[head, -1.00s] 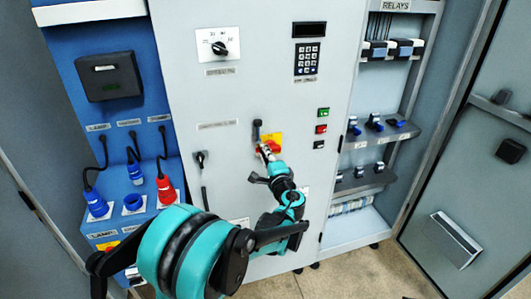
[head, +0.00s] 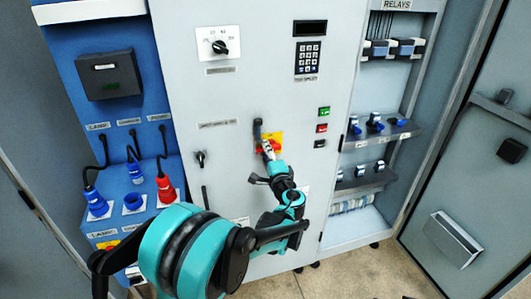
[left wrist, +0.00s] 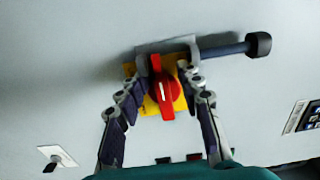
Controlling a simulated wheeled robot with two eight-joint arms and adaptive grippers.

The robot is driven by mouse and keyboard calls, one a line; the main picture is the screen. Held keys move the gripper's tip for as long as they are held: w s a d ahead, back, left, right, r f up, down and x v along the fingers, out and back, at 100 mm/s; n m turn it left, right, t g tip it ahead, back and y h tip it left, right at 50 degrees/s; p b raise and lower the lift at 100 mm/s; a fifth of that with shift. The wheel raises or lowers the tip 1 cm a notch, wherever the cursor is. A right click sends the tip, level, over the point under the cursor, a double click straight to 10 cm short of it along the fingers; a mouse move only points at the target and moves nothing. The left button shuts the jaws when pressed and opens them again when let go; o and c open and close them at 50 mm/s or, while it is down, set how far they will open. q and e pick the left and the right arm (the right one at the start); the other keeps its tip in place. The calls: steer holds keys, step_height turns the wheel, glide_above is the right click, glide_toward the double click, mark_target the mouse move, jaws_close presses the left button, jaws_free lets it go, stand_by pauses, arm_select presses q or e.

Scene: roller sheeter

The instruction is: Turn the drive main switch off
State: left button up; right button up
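A red rotary knob (left wrist: 161,90) on a yellow plate (left wrist: 178,104) is on the grey cabinet front and looks like the drive main switch; its label is not readable. In the left wrist view its red grip runs nearly upright. In the head view the yellow plate (head: 276,138) shows just beyond my left gripper (head: 267,151), which partly hides the knob. In the left wrist view the fingers of my left gripper (left wrist: 163,82) stand apart on either side of the knob, with gaps visible. My right gripper is in neither view.
A dark lever with a black end (left wrist: 258,45) sticks out beside the switch. Green and red buttons (head: 322,128), a keypad (head: 307,58) and a selector dial (head: 219,47) are on the same front. Relay shelves (head: 380,130) stand at right.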

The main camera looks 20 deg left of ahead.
arm_select(q)
steer(key=v, duration=1.2)
stand_by(0.6)
steer(key=s+a+f+n+g+h, duration=0.2)
steer(key=s+a+n+g, duration=0.1)
steer(key=s+a, duration=0.15)
steer(key=s+a+f+n+g+h, duration=0.1)
steer(key=s+a+f+n+g, duration=0.15)
steer(key=s, duration=0.35)
steer(key=s+d+f+n+g+h, duration=0.1)
steer(key=s+d+f+n+h, duration=0.1)
steer(key=s, duration=0.5)
steer(key=s+d+f+n+g+h, duration=0.1)
steer(key=s+d+f+n+h, duration=0.2)
steer(key=s, duration=0.5)
steer(key=shift+d+f+h, duration=0.35)
steer(key=shift+f+h, duration=0.2)
steer(key=shift+h, duration=0.45)
